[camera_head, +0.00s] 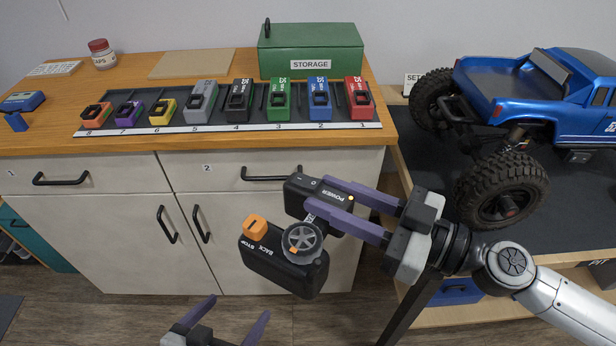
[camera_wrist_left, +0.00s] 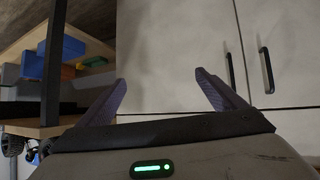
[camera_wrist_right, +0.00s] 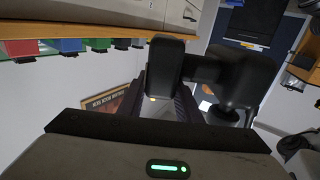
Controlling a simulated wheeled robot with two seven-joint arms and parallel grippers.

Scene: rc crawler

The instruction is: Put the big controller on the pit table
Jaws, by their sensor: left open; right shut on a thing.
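The big controller (camera_head: 288,262) is black with a grey wheel, an orange tab and BACK/STOP lettering. My right gripper (camera_head: 322,198) is shut on its narrow POWER part and holds it in the air in front of the cabinet doors. It also shows dark in the right wrist view (camera_wrist_right: 240,80). A low table with a black mat (camera_head: 436,170) stands at the right with a blue truck (camera_head: 545,95) on it; I take it for the pit table. My left gripper (camera_head: 228,318) is open and empty, low at the bottom; its parted fingers show in the left wrist view (camera_wrist_left: 162,92).
The wooden counter (camera_head: 40,120) carries a rack (camera_head: 240,128) of several coloured numbered units, a green storage box (camera_head: 310,50) and a red-lidded jar (camera_head: 102,54). The truck's wheel (camera_head: 503,190) stands near the mat's front. Bare mat shows left of and before the wheels.

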